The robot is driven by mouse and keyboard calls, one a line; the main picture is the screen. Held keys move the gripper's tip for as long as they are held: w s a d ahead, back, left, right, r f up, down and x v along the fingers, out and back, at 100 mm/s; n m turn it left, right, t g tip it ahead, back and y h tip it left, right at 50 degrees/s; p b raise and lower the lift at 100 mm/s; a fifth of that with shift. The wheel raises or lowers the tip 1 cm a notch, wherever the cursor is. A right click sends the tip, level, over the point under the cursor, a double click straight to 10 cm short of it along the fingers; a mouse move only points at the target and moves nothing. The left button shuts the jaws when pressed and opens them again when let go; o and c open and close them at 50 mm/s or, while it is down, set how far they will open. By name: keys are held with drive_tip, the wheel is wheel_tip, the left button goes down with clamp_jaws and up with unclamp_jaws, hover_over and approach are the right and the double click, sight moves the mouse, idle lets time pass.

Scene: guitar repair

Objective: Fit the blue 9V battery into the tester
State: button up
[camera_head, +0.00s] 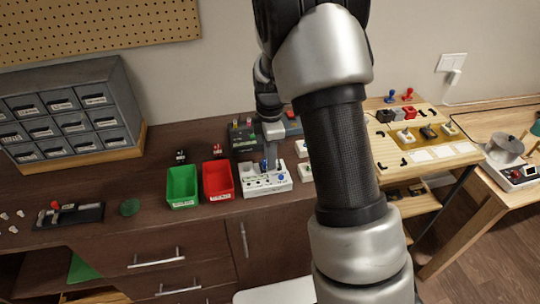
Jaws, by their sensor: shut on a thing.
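The tester is probably the white box (252,187) near the front edge of the dark brown bench, with small knobs and sockets on its top. My gripper (268,160) points down over the box's rear part. It is shut on a small blue thing (264,164), which looks like the blue 9V battery. The battery is upright at or just above the box top; I cannot tell whether it touches or sits in a slot. My fingers hide part of it, and my arm covers the bench to the right.
A red bin (217,181) and a green bin (182,187) stand left of the white box. A dark case (243,140) is behind it. Small white blocks (303,148) lie to its right, near my arm. A grey drawer cabinet (70,113) stands at the far left.

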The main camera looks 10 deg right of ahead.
drive_tip(key=shift+f, duration=0.45)
drive_tip(key=o, duration=1)
drive_tip(key=shift+o, duration=0.6)
drive_tip(key=shift+s, duration=0.15)
drive_tip(key=shift+c, duration=0.4)
drive_tip(key=shift+r+p, duration=0.3)
drive_tip(key=shift+r, duration=0.4)
drive_tip(key=shift+o, duration=1)
drive_tip(key=shift+r, duration=0.45)
drive_tip(key=shift+r+p, duration=1.7)
drive_tip(key=shift+r, duration=0.75)
